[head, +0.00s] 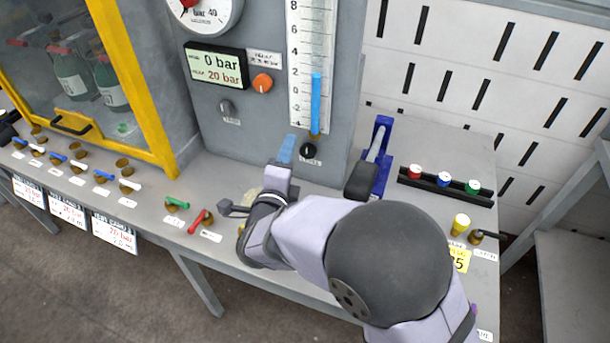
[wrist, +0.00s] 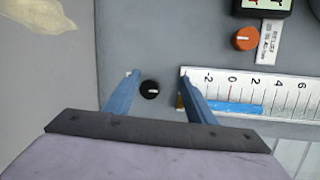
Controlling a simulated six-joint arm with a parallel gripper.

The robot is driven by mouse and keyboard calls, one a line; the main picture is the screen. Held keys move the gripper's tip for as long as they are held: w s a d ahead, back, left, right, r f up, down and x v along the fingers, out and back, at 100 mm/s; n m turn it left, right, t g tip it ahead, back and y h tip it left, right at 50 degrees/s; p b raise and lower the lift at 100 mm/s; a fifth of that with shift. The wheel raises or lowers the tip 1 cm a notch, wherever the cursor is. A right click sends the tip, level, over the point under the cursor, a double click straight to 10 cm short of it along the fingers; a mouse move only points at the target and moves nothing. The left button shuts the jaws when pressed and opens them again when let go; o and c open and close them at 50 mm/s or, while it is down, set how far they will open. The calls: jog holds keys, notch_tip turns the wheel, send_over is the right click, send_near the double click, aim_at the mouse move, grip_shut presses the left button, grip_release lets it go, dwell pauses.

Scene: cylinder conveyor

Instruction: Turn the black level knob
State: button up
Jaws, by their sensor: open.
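The black level knob (head: 308,150) sits on the grey panel just under the level scale, with a small label below it. In the wrist view the black knob (wrist: 150,89) shows a white pointer line and lies between and beyond the two blue fingertips. My gripper (wrist: 157,82) is open and empty, its fingers on either side of the knob in that view. In the head view my gripper (head: 287,148) is in front of the panel, just left of the knob. Whether a finger touches the panel I cannot tell.
The level scale (head: 313,60) with a blue bar stands above the knob. An orange knob (head: 262,83) and a grey knob (head: 225,107) are on the panel. A blue lever device (head: 382,150) stands close on the right. Red and green valves line the bench front.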

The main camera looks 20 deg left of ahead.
aim_at(307, 154)
notch_tip(307, 154, down, 3)
jog(key=s+d+m+t+h+b, duration=0.2)
jog(key=m+h, duration=0.2)
jog(key=shift+w+d+f+p, duration=0.1)
jog(key=shift+w+p, duration=0.15)
jog(key=shift+w, duration=1.5)
jog(key=shift+w+d+p, duration=0.1)
jog(key=shift+w+p, duration=0.15)
jog(key=shift+w, duration=1.45)
jog(key=c, duration=1)
